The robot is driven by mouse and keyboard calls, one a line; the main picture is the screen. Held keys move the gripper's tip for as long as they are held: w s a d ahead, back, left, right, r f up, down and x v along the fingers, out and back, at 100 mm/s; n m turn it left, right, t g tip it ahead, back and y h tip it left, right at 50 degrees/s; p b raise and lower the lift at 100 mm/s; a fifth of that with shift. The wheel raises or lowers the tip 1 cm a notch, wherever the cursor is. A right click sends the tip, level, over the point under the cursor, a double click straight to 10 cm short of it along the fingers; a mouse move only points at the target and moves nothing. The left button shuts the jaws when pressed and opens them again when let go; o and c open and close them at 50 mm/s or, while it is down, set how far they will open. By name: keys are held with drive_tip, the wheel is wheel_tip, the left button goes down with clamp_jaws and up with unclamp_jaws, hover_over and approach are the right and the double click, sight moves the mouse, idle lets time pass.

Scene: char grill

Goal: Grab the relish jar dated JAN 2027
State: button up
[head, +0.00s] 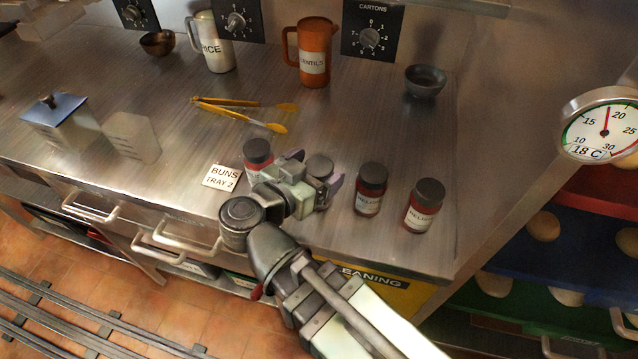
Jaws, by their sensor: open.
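Several relish jars with dark lids and red contents stand in a row near the counter's front edge. One jar (258,158) is left of my gripper, partly covered by it. A second jar (320,166) shows mostly its lid between or just beyond the fingers; its body is hidden. A third jar (370,190) and a fourth jar (424,206) stand clear to the right. My gripper (316,172) is open, with its fingertips close to the second jar; I cannot tell if they touch it. The date print is too small to read, so I cannot tell which jar says JAN 2027.
A "BUNS TRAY 2" card (222,177) lies left of the jars. Orange-handled tongs (240,110) lie behind them. An orange jug (314,55), a white jug (212,45) and a dark bowl (425,81) stand at the back. The counter between the tongs and bowl is clear.

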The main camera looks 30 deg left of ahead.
drive_tip(key=shift+w+d+f, duration=0.15)
drive_tip(key=shift+w, duration=0.45)
drive_tip(key=c, duration=1.6)
